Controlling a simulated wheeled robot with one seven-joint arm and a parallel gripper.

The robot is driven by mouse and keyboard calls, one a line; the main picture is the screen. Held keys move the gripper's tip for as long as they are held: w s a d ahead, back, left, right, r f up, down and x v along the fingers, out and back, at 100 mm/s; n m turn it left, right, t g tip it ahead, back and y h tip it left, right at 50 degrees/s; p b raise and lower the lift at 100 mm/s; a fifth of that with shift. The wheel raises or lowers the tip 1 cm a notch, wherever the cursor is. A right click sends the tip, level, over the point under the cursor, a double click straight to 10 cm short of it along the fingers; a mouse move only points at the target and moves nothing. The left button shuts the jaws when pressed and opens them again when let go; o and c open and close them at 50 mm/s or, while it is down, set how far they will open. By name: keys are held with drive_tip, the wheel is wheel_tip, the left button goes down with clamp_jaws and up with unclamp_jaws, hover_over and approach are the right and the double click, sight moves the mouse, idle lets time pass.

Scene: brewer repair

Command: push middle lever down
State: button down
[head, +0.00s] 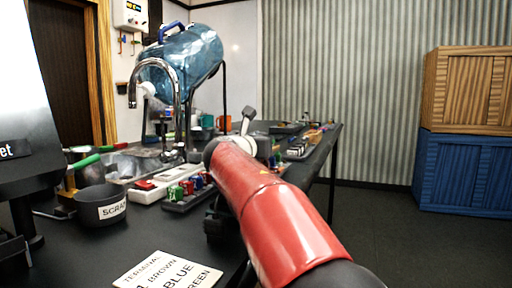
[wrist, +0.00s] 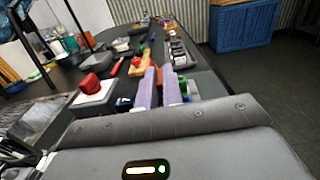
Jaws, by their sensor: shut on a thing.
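In the head view, a dark block with small red, green and blue parts (head: 186,189) lies on the dark worktop, left of my red arm. I cannot make out which part is the middle lever. In the wrist view, my gripper (wrist: 158,72) has its two purple fingers nearly together, pointing away over the worktop. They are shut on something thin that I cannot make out. A small blue part (wrist: 125,103) shows just left of the fingers and a green part (wrist: 183,87) just right of them. My arm hides the gripper in the head view.
The head view shows a SCRAP cup (head: 101,205), a tap (head: 160,64), a blue water bottle (head: 186,55) and a terminal colour card (head: 168,272). Trays (wrist: 180,50) lie farther along the worktop.

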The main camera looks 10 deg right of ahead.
drive_tip(key=shift+s+d+f+m+b, duration=0.1)
drive_tip(key=shift+s+d+m+b, duration=0.2)
drive_tip(key=shift+d+m+b, duration=0.45)
drive_tip(key=shift+s+d+f+m+b, duration=0.15)
drive_tip(key=shift+s+m+b, duration=0.25)
drive_tip(key=shift+m, duration=0.8)
drive_tip(key=shift+s+d+f+m+b, duration=0.1)
drive_tip(key=shift+s+d+m+b, duration=0.1)
drive_tip(key=shift+d+m+b, duration=0.45)
drive_tip(key=shift+a+m, duration=0.2)
drive_tip(key=shift+m, duration=0.1)
drive_tip(key=c, duration=1.5)
unclamp_jaws()
drive_tip(key=shift+c, duration=0.2)
drive_tip(key=b+v, duration=0.1)
drive_tip(key=v, duration=0.6)
drive_tip(key=shift+s+a, duration=0.25)
drive_tip(key=shift+s, duration=0.1)
